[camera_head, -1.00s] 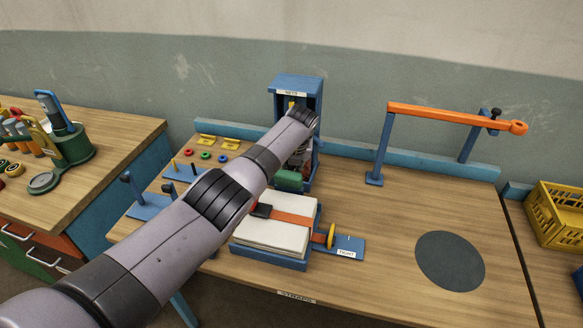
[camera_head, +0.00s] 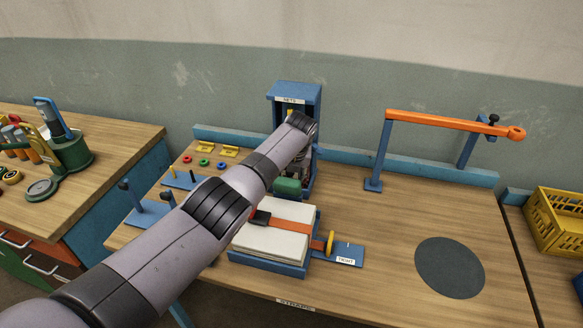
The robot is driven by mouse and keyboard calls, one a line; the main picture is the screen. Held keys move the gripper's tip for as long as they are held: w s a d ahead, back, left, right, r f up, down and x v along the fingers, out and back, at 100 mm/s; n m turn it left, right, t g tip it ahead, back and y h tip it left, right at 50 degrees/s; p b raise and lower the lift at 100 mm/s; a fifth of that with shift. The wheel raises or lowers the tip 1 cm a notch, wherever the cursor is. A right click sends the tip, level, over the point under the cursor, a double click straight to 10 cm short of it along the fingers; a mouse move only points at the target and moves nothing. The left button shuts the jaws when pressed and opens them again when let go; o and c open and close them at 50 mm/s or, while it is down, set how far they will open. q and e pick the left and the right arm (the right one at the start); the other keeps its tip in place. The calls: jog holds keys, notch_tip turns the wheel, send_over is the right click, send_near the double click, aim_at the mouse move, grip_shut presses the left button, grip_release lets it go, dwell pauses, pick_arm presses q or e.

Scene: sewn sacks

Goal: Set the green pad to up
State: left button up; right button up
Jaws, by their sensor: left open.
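The green pad (camera_head: 287,187) is a small block at the foot of the blue upright frame (camera_head: 296,96), which bears a white label near its top. My left arm reaches in from the lower left to the frame. My left gripper (camera_head: 302,160) is open, just above and behind the green pad, and mostly hidden by my own wrist. I cannot tell whether its fingers touch anything. The inside of the frame is largely covered by my arm. My right gripper is not in view.
A white stack with an orange strap (camera_head: 290,221) sits in a blue tray in front of the pad. An orange bar (camera_head: 450,122) on blue posts stands to the right. A dark round disc (camera_head: 449,267) lies at the right. The tabletop between is clear.

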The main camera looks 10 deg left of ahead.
pick_arm(q)
jog(key=v, duration=1.1)
jog(key=shift+s+r, duration=0.15)
jog(key=shift+r, duration=0.2)
jog(key=shift+f, duration=0.1)
